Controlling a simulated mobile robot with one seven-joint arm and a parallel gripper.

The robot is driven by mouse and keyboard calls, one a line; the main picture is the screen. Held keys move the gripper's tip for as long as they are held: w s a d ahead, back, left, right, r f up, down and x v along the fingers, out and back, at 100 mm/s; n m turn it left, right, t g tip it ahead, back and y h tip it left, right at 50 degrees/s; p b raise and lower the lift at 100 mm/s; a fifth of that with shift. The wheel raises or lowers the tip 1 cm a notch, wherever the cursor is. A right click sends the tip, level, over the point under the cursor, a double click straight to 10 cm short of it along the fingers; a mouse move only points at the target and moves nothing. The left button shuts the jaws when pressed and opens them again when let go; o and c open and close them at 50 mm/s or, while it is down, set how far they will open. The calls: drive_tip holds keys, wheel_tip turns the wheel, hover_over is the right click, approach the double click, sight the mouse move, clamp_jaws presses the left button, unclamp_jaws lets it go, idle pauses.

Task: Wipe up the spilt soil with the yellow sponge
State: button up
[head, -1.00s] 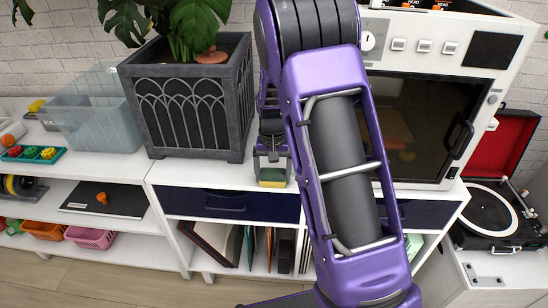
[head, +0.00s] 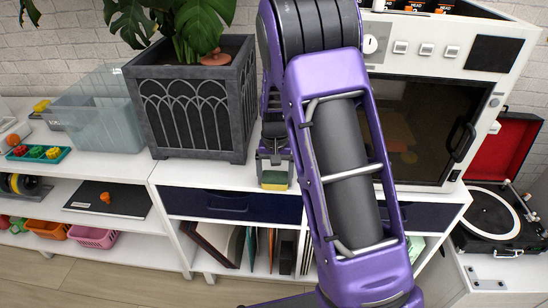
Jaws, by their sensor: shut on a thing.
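The yellow sponge (head: 274,185), with a dark green side facing down or front, is at the front edge of the white cabinet top. My gripper (head: 274,164) points down from above and is shut on the sponge. It sits between the dark planter and the white oven-like machine. I cannot tell whether the sponge touches the surface. No spilt soil can be made out; my arm hides part of the cabinet top.
A dark planter (head: 196,110) with a leafy plant stands just left of my gripper. A white machine (head: 470,50) with a dark door stands right, behind my arm. A clear bin (head: 98,122) and a teal tray (head: 38,154) are farther left. A record player (head: 490,215) is at far right.

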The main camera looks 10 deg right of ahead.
drive_tip(key=r, duration=0.2)
drive_tip(key=shift+w+d+r, duration=0.1)
drive_tip(key=shift+w+r, duration=0.1)
drive_tip(key=shift+r, duration=0.1)
drive_tip(key=shift+r+p, duration=2.1)
drive_tip(key=shift+r, duration=0.6)
